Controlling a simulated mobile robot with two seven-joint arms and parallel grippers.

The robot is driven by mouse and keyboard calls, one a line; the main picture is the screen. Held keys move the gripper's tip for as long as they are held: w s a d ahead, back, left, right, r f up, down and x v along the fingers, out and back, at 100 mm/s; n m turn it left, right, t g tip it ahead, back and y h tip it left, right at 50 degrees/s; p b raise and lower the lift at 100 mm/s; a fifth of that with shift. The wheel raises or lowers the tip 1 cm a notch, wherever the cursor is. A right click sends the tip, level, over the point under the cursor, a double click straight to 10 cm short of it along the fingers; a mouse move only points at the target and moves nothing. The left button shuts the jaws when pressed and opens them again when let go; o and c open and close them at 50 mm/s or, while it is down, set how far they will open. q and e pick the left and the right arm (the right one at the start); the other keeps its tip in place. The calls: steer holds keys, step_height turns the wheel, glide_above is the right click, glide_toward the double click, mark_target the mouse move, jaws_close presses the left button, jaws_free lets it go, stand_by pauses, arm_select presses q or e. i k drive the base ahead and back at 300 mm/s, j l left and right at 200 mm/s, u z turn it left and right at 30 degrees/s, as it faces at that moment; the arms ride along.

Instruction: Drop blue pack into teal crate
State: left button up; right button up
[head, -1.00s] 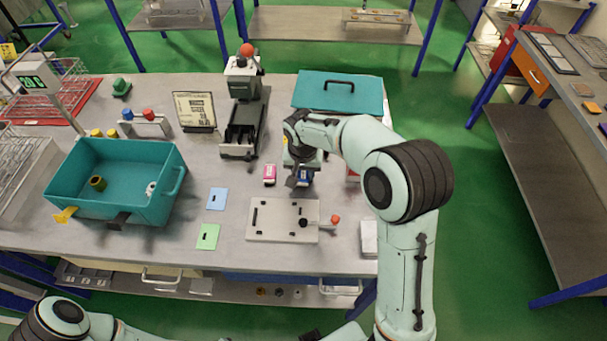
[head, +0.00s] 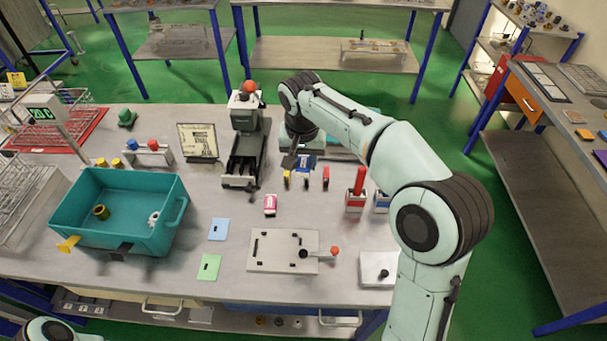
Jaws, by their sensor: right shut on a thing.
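The blue pack (head: 305,163) is between the fingers of my right gripper (head: 303,157), which is shut on it. The gripper points down behind the pink pack, and I cannot tell how high the blue pack is above the table. The teal crate (head: 175,219) stands open at the left of the table, far to the left of this gripper. A dark yellow ring-like part and a small white part lie inside it. Only a piece of my left arm shows at the bottom left; its gripper is out of view.
A pink pack (head: 270,204) lies in front of my right gripper. A plate with a lever (head: 283,250) and blue and green cards lie nearer.

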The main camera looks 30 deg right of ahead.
mark_target(138, 216)
steer(key=i+j+u, duration=0.3)
steer(key=j, duration=0.35)
steer(key=i+j+u, duration=0.3)
steer(key=i+j, duration=0.25)
